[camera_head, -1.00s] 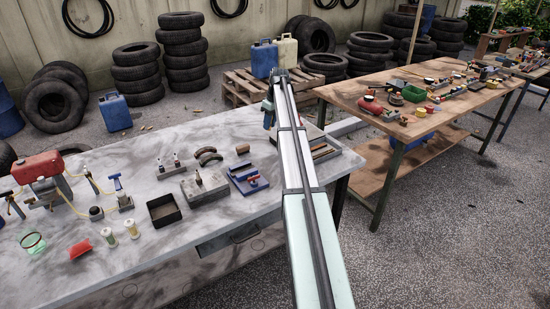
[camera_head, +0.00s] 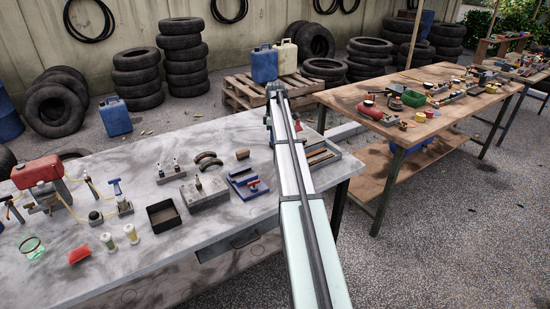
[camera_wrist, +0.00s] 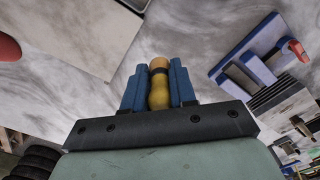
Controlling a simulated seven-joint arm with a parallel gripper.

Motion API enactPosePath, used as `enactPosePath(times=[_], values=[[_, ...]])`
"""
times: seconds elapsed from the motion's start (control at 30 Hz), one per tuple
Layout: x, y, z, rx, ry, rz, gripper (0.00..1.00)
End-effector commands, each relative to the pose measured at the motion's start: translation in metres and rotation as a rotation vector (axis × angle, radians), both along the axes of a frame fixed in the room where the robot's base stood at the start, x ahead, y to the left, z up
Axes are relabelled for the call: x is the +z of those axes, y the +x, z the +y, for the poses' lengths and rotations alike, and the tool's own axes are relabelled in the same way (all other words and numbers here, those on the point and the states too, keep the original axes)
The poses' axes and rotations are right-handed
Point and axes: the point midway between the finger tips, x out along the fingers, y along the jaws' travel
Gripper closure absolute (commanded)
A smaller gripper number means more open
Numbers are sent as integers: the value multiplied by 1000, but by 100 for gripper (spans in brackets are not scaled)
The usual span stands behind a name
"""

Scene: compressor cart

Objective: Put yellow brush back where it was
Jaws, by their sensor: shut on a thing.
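In the wrist view my gripper (camera_wrist: 157,70) has its two blue fingers closed on the yellow brush (camera_wrist: 159,92). Its rounded yellow handle, with a dark band near the end, stands between the fingers. The rest of the brush is hidden. In the head view my arm reaches out over the far right part of the marble-topped bench (camera_head: 130,268). The gripper there is mostly hidden by the arm, and the brush cannot be made out. A shallow grey tray (camera_head: 345,166) with long pieces in it lies at the bench's right end, partly behind my arm.
A blue vise-like fixture (camera_head: 247,184) stands left of my arm; it also shows in the wrist view (camera_wrist: 262,62). Nearby are a grey metal block (camera_head: 205,193), a black open box (camera_head: 163,216) and a small brown block (camera_head: 242,154).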

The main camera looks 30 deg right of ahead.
Motion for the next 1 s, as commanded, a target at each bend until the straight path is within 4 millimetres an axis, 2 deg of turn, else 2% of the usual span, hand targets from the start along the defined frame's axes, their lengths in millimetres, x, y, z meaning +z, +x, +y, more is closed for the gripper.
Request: enactPosePath(times=[0.2, 0.43, 0.63, 1.0], values=[[-36, -1, 0, -1, 1, 0, 100], [-53, 0, 0, -2, 1, 0, 100], [-77, 0, 0, -2, 1, 0, 100], [-83, 0, 0, -2, 1, -1, 100]])
